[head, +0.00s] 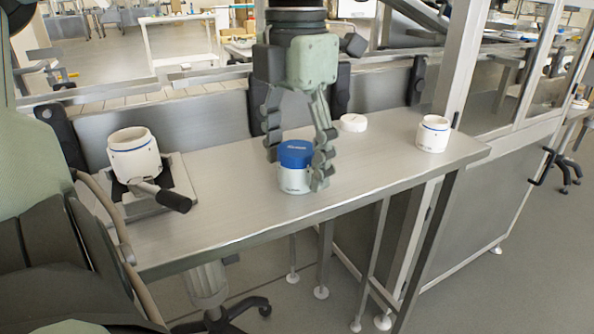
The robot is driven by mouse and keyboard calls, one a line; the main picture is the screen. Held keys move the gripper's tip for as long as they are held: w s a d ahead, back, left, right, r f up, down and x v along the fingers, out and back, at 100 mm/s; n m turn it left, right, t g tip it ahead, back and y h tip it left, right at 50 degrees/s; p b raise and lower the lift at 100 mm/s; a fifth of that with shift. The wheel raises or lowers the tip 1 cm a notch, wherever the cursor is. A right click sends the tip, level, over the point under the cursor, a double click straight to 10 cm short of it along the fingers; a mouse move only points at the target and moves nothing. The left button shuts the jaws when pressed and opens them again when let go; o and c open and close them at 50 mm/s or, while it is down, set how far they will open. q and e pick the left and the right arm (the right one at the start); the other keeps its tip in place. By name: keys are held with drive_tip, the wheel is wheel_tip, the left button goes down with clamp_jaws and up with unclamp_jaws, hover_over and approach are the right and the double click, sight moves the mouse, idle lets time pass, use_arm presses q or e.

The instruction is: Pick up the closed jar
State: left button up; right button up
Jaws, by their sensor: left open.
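The closed jar (294,178), white with a blue lid, stands upright on the steel table (235,192) near its middle. My left gripper (297,166) reaches down over it from above with its fingers apart. One finger is at the left of the jar, partly behind it, and the other is at its right, overlapping its right edge in the picture. I cannot tell whether either finger touches the jar. My right gripper is not in view.
A white open jar (134,160) stands at the left on a metal holder with a black-handled lever (172,200). A white lid (353,122) lies behind and right of the closed jar. Another white jar (432,137) stands near the right end. The table front is clear.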

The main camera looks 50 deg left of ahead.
use_arm(q)
drive_tip(key=shift+f, duration=0.4)
drive_tip(key=shift+c, duration=0.3)
drive_tip(key=c, duration=1.2)
drive_tip(key=shift+c, duration=0.2)
drive_tip(key=shift+r, duration=0.2)
